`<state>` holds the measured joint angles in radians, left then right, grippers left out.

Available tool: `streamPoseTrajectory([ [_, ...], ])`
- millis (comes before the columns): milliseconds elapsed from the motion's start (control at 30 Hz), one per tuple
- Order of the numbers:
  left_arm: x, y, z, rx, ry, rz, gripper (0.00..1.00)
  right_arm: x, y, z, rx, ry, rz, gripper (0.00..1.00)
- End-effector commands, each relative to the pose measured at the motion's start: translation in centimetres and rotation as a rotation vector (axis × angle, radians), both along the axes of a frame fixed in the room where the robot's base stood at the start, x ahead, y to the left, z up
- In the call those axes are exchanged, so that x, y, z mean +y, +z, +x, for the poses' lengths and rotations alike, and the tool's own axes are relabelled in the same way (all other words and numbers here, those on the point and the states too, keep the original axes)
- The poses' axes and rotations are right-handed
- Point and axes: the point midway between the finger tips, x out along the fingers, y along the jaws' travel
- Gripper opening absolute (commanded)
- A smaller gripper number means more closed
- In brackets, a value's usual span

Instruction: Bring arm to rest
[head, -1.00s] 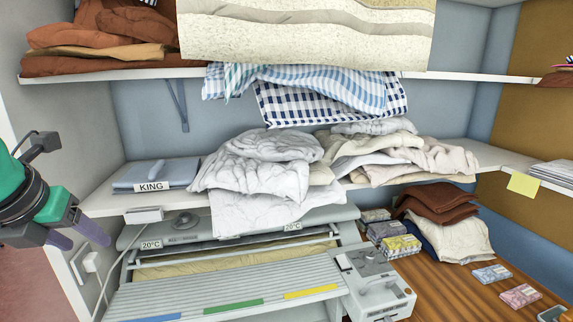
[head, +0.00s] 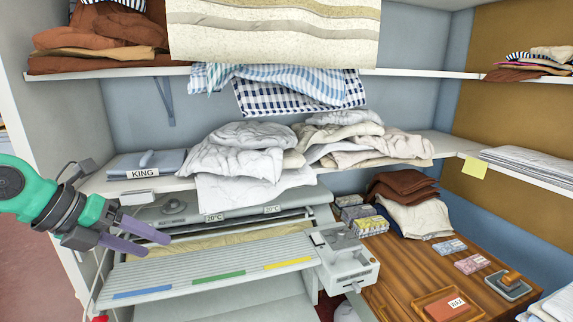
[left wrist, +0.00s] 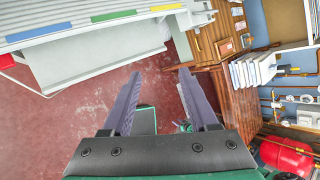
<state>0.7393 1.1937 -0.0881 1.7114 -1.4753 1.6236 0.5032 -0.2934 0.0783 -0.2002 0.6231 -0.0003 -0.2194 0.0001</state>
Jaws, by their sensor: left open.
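My left gripper (head: 153,237) is open and empty in the head view. Its purple fingers point right, in front of the left end of the rotary ironer (head: 190,277). In the left wrist view the two fingers (left wrist: 157,88) stand apart with only red floor and a green part between them. The ironer's slatted front board with blue, green and yellow strips shows at the upper left there. My right gripper is in neither view.
A shelf with white bedding (head: 235,160) and a folded pack labelled KING (head: 145,166) runs above the ironer. A wooden table (head: 395,262) with small boxes, folded cloths and a stamp stands at the right. The red floor (left wrist: 75,125) below the gripper looks clear.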

Motion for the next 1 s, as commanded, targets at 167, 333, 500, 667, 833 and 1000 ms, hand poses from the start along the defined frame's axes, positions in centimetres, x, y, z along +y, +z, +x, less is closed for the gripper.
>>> streamPoseTrajectory([
  [167, -3.8, -3.4, 5.9, 0.017, 0.000, -0.568, 0.60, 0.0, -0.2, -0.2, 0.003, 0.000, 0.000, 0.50],
  [333, -0.5, -12.8, 12.8, 0.057, 0.387, -1.139, 0.60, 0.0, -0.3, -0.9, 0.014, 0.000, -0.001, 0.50],
  [500, 4.7, -27.7, 13.5, 0.139, 0.895, -1.374, 0.60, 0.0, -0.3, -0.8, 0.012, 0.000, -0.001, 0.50],
  [667, 7.2, -41.8, 8.6, 0.241, 1.334, -1.400, 0.60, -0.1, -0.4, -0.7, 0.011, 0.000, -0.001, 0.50],
  [833, 7.5, -54.6, -0.8, 0.371, 1.750, -1.305, 0.60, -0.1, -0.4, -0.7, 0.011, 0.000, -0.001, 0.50],
  [1000, 5.4, -64.5, -13.3, 0.522, 2.121, -1.117, 0.60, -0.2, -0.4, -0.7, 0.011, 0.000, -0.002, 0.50],
])
